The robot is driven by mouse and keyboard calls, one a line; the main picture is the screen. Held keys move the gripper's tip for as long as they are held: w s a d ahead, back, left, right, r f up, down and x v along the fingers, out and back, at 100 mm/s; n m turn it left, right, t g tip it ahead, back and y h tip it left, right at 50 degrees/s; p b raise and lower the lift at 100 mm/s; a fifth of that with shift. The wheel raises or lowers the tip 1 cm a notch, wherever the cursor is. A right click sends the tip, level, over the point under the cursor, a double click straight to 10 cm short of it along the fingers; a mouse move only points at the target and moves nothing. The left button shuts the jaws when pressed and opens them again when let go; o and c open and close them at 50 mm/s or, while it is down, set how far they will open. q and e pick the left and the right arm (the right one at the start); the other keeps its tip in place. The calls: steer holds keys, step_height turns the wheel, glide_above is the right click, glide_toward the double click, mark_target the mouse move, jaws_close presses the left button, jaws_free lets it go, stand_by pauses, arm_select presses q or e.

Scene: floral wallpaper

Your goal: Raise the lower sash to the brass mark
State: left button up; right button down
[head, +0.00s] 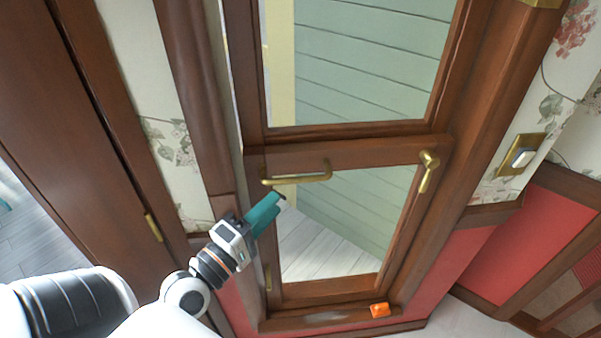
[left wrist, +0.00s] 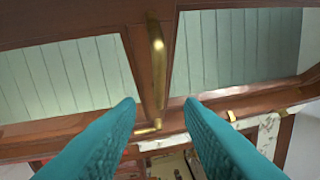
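The wooden window's lower sash (head: 340,285) is in the middle of the head view, with the upper sash (head: 350,131) above it. A brass bar handle (head: 305,178) is on the lower sash's top rail. My left gripper (head: 281,197) is just below the handle's left end. In the left wrist view my left gripper (left wrist: 164,103) is open, teal fingers apart, and the brass handle (left wrist: 157,65) lies in line with the gap, beyond the tips. No contact is visible. I cannot tell which brass piece is the mark. My right gripper is not in view.
A brass latch (head: 428,171) is at the right of the sash. A small orange object (head: 379,310) lies on the sill (head: 325,319). A brass switch plate (head: 510,168) is on the right wall. A tall wooden panel (head: 75,125) stands at left.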

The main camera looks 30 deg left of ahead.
mark_target(303, 177)
arm_select(q)
steer(key=w+p, duration=0.1)
steer(key=w, duration=0.1)
steer(key=w+r+p, duration=0.1)
steer(key=w, duration=0.2)
steer(key=w+d+p, duration=0.1)
steer(key=w, duration=0.2)
steer(key=shift+w+r, duration=0.15)
steer(key=shift+w, duration=0.05)
steer(key=shift+w+d, duration=0.1)
steer(key=shift+w, duration=0.6)
steer(key=shift+d, duration=0.1)
steer(key=shift+s, duration=0.1)
steer(key=shift+c, duration=0.5)
jaws_close()
